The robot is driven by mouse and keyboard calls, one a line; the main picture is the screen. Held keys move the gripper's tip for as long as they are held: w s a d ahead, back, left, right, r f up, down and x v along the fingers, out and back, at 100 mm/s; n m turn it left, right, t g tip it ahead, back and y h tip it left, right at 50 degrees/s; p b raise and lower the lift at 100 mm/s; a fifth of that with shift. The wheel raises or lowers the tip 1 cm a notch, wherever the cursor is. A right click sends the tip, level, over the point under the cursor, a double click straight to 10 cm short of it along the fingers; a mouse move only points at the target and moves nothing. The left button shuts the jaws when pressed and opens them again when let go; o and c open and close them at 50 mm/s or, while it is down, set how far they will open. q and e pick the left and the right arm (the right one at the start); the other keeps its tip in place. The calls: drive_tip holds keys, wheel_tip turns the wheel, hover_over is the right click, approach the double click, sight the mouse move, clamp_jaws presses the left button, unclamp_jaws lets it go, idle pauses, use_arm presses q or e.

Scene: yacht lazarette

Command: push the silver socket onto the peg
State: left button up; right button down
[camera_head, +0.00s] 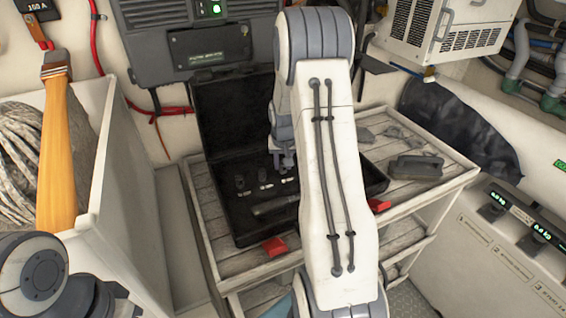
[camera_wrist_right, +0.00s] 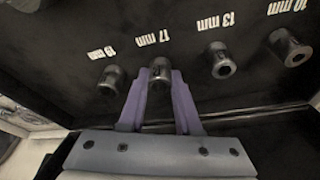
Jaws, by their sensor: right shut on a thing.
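The silver socket (camera_wrist_right: 160,69) stands in the black case (camera_head: 222,118) beside the "17 mm" label in the wrist view. My right gripper (camera_wrist_right: 161,79) is shut on it, with one purple finger on each side. In the head view this gripper (camera_head: 284,163) reaches down into the case, and my own arm covers much of that area. The peg is not visible; the socket or the case floor may hide it. I cannot tell how far down the socket sits. My left gripper is out of view; only part of my left arm shows at the lower left.
In the wrist view, other sockets stand beside the labels: 19 mm (camera_wrist_right: 111,80) on the left, 13 mm (camera_wrist_right: 220,61) and 10 mm (camera_wrist_right: 287,47) on the right. The case lies open on a wooden bench (camera_head: 222,262). A dark block (camera_head: 416,166) sits to the right.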

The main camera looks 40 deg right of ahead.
drive_tip(key=shift+f, duration=0.2)
drive_tip(key=c, duration=0.5)
unclamp_jaws()
drive_tip(key=b+v, duration=0.1)
drive_tip(key=v, duration=0.9)
drive_tip(key=shift+a+r, duration=0.1)
drive_tip(key=shift+r, duration=0.1)
